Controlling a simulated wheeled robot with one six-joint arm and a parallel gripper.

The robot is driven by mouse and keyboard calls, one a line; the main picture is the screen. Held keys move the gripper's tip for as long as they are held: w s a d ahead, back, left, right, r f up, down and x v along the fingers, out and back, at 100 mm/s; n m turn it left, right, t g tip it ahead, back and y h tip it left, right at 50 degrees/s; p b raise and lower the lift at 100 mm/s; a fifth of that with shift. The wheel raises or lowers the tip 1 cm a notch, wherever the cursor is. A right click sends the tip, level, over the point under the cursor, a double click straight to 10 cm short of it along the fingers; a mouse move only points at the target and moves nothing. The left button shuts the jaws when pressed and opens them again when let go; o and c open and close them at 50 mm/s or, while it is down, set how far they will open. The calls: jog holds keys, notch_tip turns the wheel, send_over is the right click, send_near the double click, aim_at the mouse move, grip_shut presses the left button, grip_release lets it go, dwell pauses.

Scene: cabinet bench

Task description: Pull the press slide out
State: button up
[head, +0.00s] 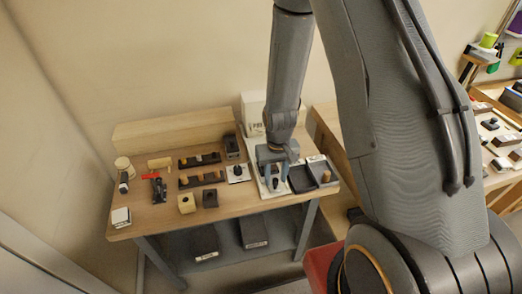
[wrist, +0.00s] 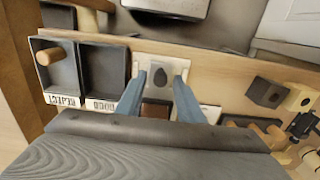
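The press (head: 250,128) stands at the back right of the bench, mostly behind my arm, with a white panel showing. A pale plate with a dark rounded knob (head: 275,184) lies in front of it; I take this to be the slide. The plate also shows in the wrist view (wrist: 179,67), with its knob between and beyond my fingertips. My gripper (wrist: 160,84) is open, its two blue-grey fingers apart with nothing visibly held. In the head view my gripper (head: 277,158) hangs over the plate. A brown block (wrist: 155,109) shows between the fingers, partly hidden.
A dark two-compartment tray (head: 305,187) with a wooden peg (head: 326,176) stands right of the plate. Another pale plate with a dark knob (head: 237,171) lies to its left. Dark racks, small blocks and a red-handled tool (head: 152,176) fill the bench's left part.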

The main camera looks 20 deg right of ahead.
jog(key=shift+r, duration=3.45)
jog(key=shift+s+r+b, duration=0.15)
jog(key=shift+r+b, duration=0.3)
jog(key=shift+b, duration=0.55)
jog(key=s+r+t+b, duration=0.1)
jog(key=s+r+b, duration=0.2)
jog(key=s+b, duration=0.4)
jog(key=shift+r+b, duration=0.3)
jog(key=shift+b, duration=0.95)
